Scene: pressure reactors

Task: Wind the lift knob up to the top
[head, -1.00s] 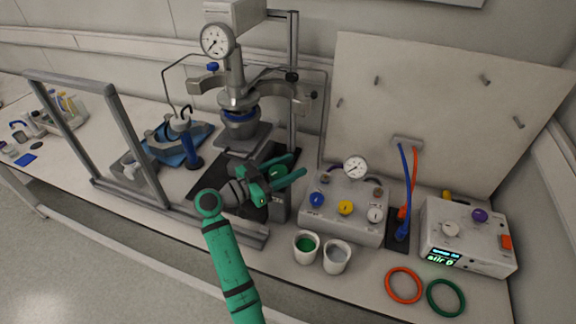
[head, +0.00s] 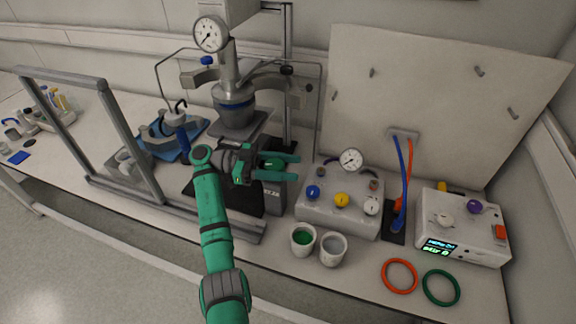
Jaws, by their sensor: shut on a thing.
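The lift knob (head: 271,164) is green and sits on the front of the dark lift box (head: 274,196) below the reactor. My gripper (head: 284,169) is shut on it, one finger above and one below, reaching in from the left. The fingers look nearly level and hide part of the knob. Above stands the lift's plate (head: 247,126) with the metal vessel (head: 235,112), which has a blue ring. The reactor head with its pressure gauge (head: 211,34) is over the vessel. Two curved clamp halves (head: 199,77) stand spread at its sides. Whether vessel and head touch is unclear.
A grey frame (head: 128,140) stands left of my arm. A valve box (head: 340,205) and a controller (head: 462,228) stand on the right. Two cups (head: 332,250) and an orange ring (head: 399,276) and green ring (head: 441,287) lie near the bench front.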

